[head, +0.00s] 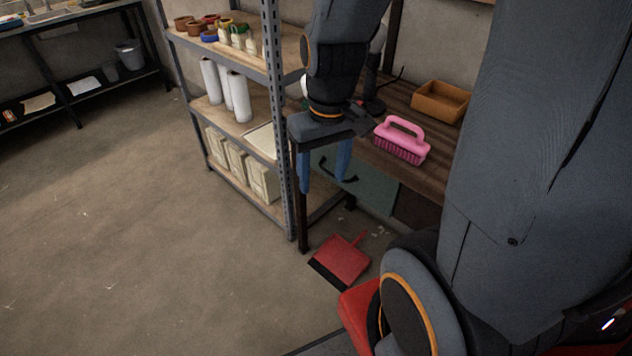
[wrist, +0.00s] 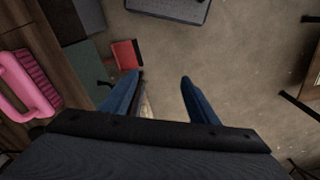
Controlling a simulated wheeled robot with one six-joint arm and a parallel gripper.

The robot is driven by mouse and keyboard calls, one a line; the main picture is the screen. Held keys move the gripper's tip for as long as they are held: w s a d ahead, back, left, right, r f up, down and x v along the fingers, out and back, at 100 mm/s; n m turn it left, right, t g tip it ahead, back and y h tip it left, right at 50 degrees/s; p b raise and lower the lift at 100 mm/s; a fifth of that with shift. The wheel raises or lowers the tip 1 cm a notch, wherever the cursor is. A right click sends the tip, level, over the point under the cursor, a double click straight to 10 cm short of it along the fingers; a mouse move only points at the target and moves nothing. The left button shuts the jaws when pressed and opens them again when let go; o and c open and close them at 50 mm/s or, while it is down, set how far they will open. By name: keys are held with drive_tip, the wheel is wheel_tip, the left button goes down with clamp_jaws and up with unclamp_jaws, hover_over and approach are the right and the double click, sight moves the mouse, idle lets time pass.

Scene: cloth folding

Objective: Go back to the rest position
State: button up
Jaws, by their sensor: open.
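My gripper (head: 323,178) hangs pointing down in the head view, in front of the wooden workbench (head: 432,176). Its two blue fingers are apart with nothing between them. In the wrist view the open gripper (wrist: 160,82) is above the concrete floor. No cloth shows in either view.
A pink brush (head: 402,140) and an orange-brown tray (head: 440,101) sit on the workbench, right of my gripper. A metal shelf (head: 285,120) with pots and white rolls stands close on the left. A red dustpan (head: 342,259) lies on the floor below. The floor at left is clear.

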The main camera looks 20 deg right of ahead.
drive_tip(key=shift+s+a+f+m, duration=0.2)
drive_tip(key=shift+s+a, duration=0.15)
drive_tip(key=shift+a, duration=0.2)
drive_tip(key=shift+s+a+f+m, duration=0.15)
drive_tip(key=shift+s+a, duration=0.2)
drive_tip(key=shift+a, duration=0.2)
